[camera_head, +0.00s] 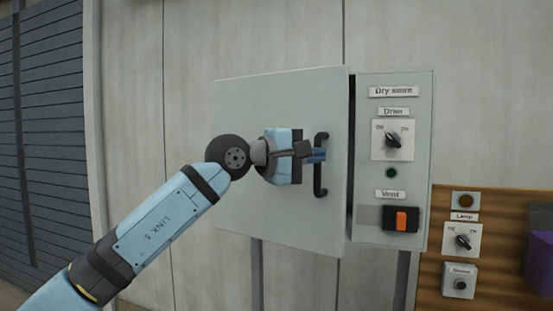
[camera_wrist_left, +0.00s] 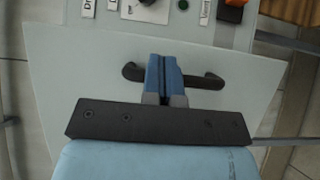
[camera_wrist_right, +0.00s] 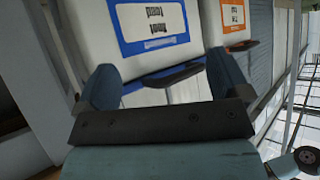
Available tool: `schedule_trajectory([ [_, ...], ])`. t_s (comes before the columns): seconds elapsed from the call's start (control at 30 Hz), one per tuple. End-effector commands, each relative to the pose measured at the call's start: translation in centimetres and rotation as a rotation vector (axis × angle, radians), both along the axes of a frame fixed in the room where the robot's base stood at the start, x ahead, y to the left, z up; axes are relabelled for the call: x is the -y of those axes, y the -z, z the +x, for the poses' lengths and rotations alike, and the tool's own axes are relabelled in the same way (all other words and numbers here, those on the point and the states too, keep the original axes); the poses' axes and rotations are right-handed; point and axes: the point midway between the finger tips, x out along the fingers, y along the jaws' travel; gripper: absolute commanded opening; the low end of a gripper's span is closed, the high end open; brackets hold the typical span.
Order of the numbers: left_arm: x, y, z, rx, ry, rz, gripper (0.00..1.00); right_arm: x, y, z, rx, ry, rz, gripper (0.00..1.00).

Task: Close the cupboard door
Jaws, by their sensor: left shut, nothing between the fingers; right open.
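The cupboard door (camera_head: 270,105) is a pale grey panel with a black bar handle (camera_head: 321,165) near its right edge. A dark gap shows between that edge and the control panel, so the door stands slightly ajar. My left gripper (camera_head: 320,155) is shut and empty, with its blue fingertips at the handle. In the left wrist view, the shut fingers (camera_wrist_left: 163,75) cover the middle of the handle (camera_wrist_left: 205,81) against the door (camera_wrist_left: 75,85); whether they touch is unclear. My right gripper (camera_wrist_right: 165,78) is open, away from the door, and absent from the head view.
Right of the door is the control panel (camera_head: 366,215) with a dial (camera_head: 393,141) and an orange switch (camera_head: 401,220). A wooden board (camera_head: 490,280) with a lamp dial is further right. The right wrist view shows a white container with a blue label (camera_wrist_right: 130,45).

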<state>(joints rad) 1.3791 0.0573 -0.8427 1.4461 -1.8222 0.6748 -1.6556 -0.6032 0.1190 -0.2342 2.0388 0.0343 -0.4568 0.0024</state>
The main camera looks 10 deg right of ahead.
Motion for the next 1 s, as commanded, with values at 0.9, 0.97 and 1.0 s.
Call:
schedule_trajectory([
  [0.9,5.8,0.0,6.1,0.000,-0.142,-0.001,0.00,0.3,0.0,-0.4,-0.003,-0.006,-0.013,0.95],
  [0.97,5.7,0.0,6.1,-0.001,-0.142,0.000,0.00,0.3,0.0,-0.4,-0.002,-0.006,-0.013,0.95],
  [1.0,5.7,0.0,6.1,-0.001,-0.143,0.000,0.00,0.3,0.0,-0.4,-0.002,-0.006,-0.013,0.95],
])
